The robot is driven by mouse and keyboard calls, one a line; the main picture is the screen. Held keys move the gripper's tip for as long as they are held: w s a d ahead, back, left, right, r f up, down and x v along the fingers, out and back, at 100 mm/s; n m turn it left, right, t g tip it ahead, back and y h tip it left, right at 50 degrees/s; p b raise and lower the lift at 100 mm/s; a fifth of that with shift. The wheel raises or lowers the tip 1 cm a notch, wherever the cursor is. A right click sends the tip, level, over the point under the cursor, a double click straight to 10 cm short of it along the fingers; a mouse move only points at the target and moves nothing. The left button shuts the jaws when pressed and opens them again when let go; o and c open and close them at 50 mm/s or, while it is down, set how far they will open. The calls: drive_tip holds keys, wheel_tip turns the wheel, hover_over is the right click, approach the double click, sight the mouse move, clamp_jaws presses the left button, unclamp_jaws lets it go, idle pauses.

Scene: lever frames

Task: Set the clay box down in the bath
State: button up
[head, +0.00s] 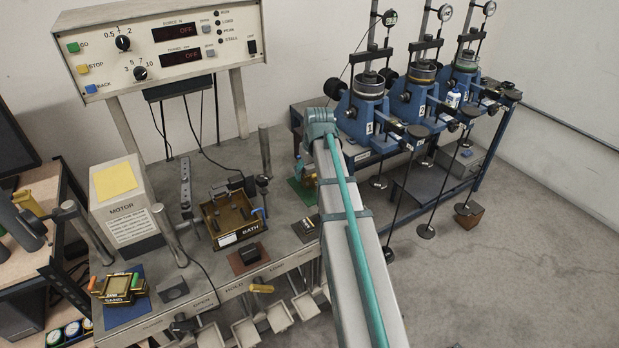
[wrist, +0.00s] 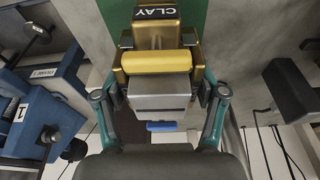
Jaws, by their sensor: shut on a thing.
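The clay box (wrist: 155,36) is brass-coloured with a black CLAY label, a yellow roller-like bar (wrist: 157,61) and a grey block across it. In the wrist view my gripper (wrist: 160,92) has its teal fingers on either side of the box and is shut on it. The green mat (wrist: 112,14) shows around the box; I cannot tell whether the box touches it. In the head view my arm hides most of the box and gripper. The bath (head: 232,222) is an open brass-coloured tray labelled BATH on the grey bench, left of my arm.
Posts (head: 264,150) and a motor housing (head: 125,200) stand around the bath. A sand box (head: 121,286) sits on a blue mat at the front left. Blue lever frames (head: 365,122) stand to the right. A brown mat with a dark block (head: 248,256) lies before the bath.

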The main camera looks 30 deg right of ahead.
drive_tip(key=shift+w+p+v, duration=0.2)
drive_tip(key=shift+p+v, duration=0.25)
drive_tip(key=shift+v, duration=0.35)
drive_tip(key=shift+w+p+v, duration=0.2)
drive_tip(key=shift+p+v, duration=0.3)
drive_tip(key=shift+v, duration=0.3)
drive_tip(key=shift+w+p+v, duration=0.2)
drive_tip(key=shift+p+v, duration=0.25)
drive_tip(key=shift+v, duration=0.35)
drive_tip(key=shift+r, duration=0.1)
